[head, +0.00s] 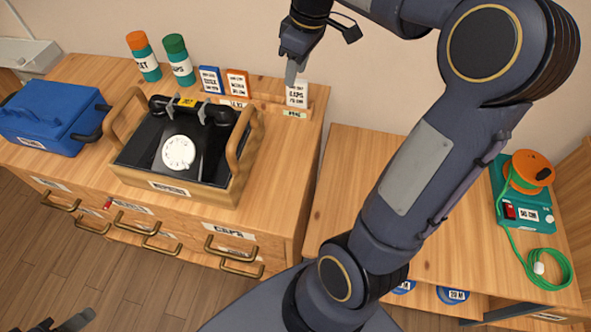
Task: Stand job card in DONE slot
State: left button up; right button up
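A white job card (298,94) with dark print stands upright at the right end of the wooden card rack (264,98), above a small label (293,113) too small to read surely. A blue card (211,79) and an orange card (237,83) stand further left on the rack. My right gripper (291,80) points down at the white card's top left corner. Its fingers show edge-on, so I cannot tell whether they grip the card. My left gripper (66,322) is only partly in view at the bottom left, away from the cards.
A wooden tray (209,191) holds a black phone with a white dial (178,153). A blue toolbox (50,115) and two bottles (146,62) (179,66) stand left. A green device with an orange reel (528,173) sits on the right bench. My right arm crosses above that bench.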

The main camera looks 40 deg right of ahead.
jog(key=s+a+f+m+t+y, duration=0.1)
jog(key=s+a+f+m+t, duration=0.1)
jog(key=s+a, duration=0.5)
jog(key=s+a+f+m+t+y, duration=0.1)
jog(key=s+a+f+m, duration=0.3)
jog(key=s+a, duration=0.4)
jog(key=shift+s+f+m+t+y, duration=0.3)
jog(key=shift+s+m+t, duration=0.15)
jog(key=shift+s, duration=1.4)
notch_tip(320, 180, up, 4)
jog(key=p, duration=0.4)
jog(key=shift+r, duration=0.15)
